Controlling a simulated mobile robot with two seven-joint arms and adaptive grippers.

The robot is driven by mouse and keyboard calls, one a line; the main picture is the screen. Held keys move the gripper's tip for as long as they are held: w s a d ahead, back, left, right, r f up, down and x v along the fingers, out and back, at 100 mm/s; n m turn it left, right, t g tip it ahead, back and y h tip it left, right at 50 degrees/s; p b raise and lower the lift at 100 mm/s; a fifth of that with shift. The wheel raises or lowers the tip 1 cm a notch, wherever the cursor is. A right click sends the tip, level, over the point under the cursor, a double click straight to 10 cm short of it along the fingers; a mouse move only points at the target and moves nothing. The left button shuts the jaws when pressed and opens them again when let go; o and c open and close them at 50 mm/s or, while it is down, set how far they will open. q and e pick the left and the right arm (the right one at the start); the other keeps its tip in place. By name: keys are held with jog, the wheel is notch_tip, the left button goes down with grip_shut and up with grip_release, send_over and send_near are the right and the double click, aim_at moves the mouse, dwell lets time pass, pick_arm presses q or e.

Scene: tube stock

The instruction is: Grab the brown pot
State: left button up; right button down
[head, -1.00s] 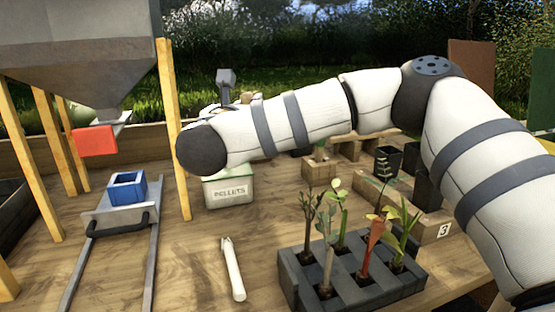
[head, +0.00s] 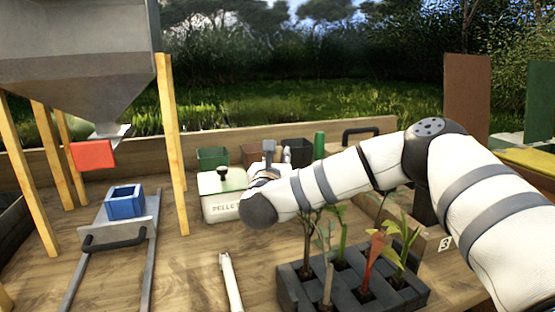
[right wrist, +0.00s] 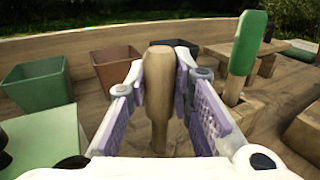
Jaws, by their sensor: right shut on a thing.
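The brown pot (head: 253,154) stands at the back of the table in the head view, between a green pot (head: 212,158) and a dark pot (head: 293,150), partly hidden by my right gripper (head: 277,155). In the right wrist view the brown pot (right wrist: 114,66) is beyond and left of the right gripper (right wrist: 160,62), apart from its fingers. The fingers are shut on an upright wooden handle (right wrist: 158,95) with a rounded top. Its lower end is hard to make out. My left gripper is not in view.
A lidded pellets box (head: 222,205) stands just left of my right wrist. A green-topped stick (right wrist: 245,45) stands upright in a wooden block right of the gripper. A dark planter (head: 355,300) with several seedlings is under my right arm.

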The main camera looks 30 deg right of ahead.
jog(key=c, duration=1.4)
grip_release()
jog(key=shift+f, duration=0.2)
jog(key=shift+r, duration=0.4)
jog(key=v, duration=0.2)
jog(key=p+v, duration=0.1)
jog(key=v, duration=0.1)
jog(key=r+p+v, duration=0.1)
jog(key=v, duration=0.1)
jog(key=shift+s+a, duration=0.2)
jog(key=shift+s, duration=0.05)
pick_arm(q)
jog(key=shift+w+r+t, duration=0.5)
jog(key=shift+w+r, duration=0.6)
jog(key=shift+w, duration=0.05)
pick_arm(e)
jog(key=s+a, duration=0.1)
jog(key=s, duration=0.1)
jog(key=s+a+f, duration=0.1)
jog(key=s+a, duration=0.1)
jog(key=shift+a+f, duration=0.25)
jog(key=shift+a, duration=0.05)
